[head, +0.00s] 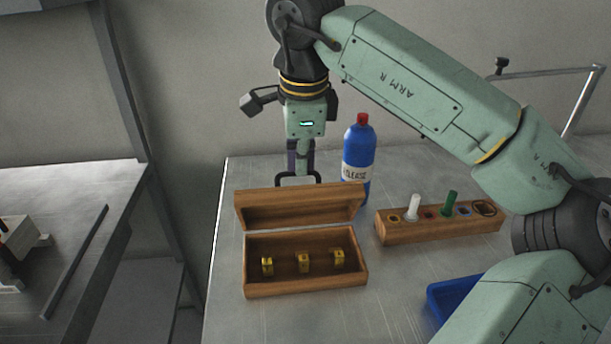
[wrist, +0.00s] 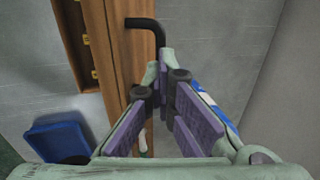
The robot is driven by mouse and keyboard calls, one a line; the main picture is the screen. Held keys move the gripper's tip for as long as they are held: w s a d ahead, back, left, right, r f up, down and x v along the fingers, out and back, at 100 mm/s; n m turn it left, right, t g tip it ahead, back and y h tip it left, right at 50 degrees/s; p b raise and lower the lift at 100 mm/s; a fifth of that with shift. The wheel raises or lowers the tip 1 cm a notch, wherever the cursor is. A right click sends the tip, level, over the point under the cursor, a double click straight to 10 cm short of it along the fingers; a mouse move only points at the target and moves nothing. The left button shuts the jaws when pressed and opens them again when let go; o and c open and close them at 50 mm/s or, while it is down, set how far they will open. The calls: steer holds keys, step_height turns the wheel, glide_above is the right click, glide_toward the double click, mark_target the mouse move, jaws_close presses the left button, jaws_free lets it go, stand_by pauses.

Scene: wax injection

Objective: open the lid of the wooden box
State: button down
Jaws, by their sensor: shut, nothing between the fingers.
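The wooden box (head: 310,286) stands on the metal table in the head view. Its lid (head: 299,211) is raised and leans up at the back edge, so the inside shows. My gripper (head: 300,168) points down behind the lid, close to the handle. In the wrist view my gripper (wrist: 165,78) is shut and empty, with the handle just beyond its fingertips.
A blue bottle with a red cap (head: 359,153) stands close right of my gripper. A wooden rack (head: 436,226) with white and green tools is right of the box. A blue tray (head: 452,294) lies at the front right, partly hidden by my arm. A wall is behind the table.

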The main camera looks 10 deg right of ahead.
steer(key=c, duration=1.7)
jaws_free()
steer(key=shift+s+f, duration=0.25)
steer(key=shift+f, duration=0.45)
steer(key=shift+r, duration=0.1)
steer(key=shift+w+r+p, duration=1)
steer(key=shift+w+p, duration=0.1)
steer(key=shift+w, duration=0.85)
steer(key=shift+w+r+p, duration=1)
steer(key=shift+w+p, duration=0.1)
steer(key=shift+w, duration=0.8)
steer(key=shift+w+r+p, duration=1)
steer(key=shift+w+p, duration=0.1)
steer(key=shift+w, duration=0.85)
steer(key=shift+r, duration=0.1)
steer(key=v, duration=1.2)
steer(key=shift+w, duration=0.1)
